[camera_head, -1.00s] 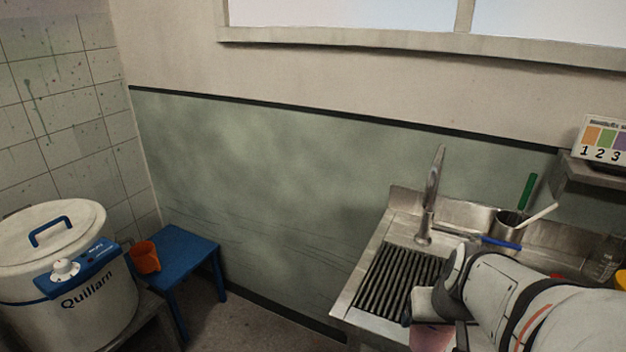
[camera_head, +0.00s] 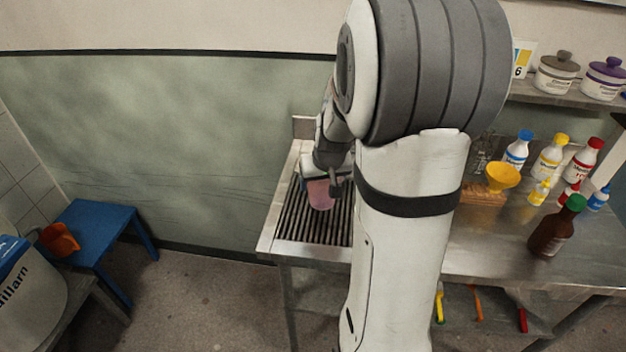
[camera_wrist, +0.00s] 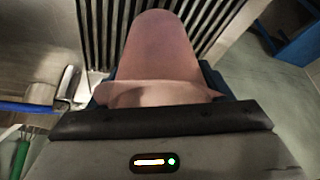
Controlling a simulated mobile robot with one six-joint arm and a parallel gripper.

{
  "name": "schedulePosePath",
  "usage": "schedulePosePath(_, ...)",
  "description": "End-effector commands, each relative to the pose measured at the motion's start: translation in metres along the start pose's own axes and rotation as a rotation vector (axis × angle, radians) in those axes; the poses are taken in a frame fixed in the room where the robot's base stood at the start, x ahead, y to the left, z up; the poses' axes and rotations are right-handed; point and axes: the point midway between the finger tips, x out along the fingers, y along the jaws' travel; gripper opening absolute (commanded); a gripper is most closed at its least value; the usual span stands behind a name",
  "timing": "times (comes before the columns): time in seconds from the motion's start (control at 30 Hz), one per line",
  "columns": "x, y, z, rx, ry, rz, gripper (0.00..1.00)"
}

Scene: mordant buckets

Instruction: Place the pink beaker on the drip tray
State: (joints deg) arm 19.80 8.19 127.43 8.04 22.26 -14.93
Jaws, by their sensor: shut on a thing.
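The pink beaker (camera_head: 321,194) is held in my gripper (camera_head: 322,183) over the drip tray (camera_head: 298,222), a dark ribbed grid set in the left end of the steel counter. In the wrist view, the pink beaker (camera_wrist: 161,50) fills the middle, with the bars of the drip tray (camera_wrist: 102,28) behind it. My gripper (camera_wrist: 160,92) is shut on the beaker. I cannot tell whether the beaker's base touches the bars. My arm hides the right part of the tray in the head view.
A blue stool (camera_head: 92,236) with an orange jug (camera_head: 60,239) stands left of the counter. On the counter's right are a yellow funnel (camera_head: 503,176), several small bottles and a brown bottle (camera_head: 556,228). In the wrist view, a blue-handled tool (camera_wrist: 30,107) lies left of the beaker.

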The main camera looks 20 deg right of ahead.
Motion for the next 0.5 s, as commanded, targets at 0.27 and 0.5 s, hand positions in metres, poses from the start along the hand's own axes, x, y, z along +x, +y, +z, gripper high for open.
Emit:
schedulePosePath(0.27, 0.022, 0.0, 0.004, 0.0, -0.005, 0.0, 0.49)
schedulePosePath(0.5, 0.035, 0.0, 0.009, 0.0, 0.001, 0.0, 0.49)
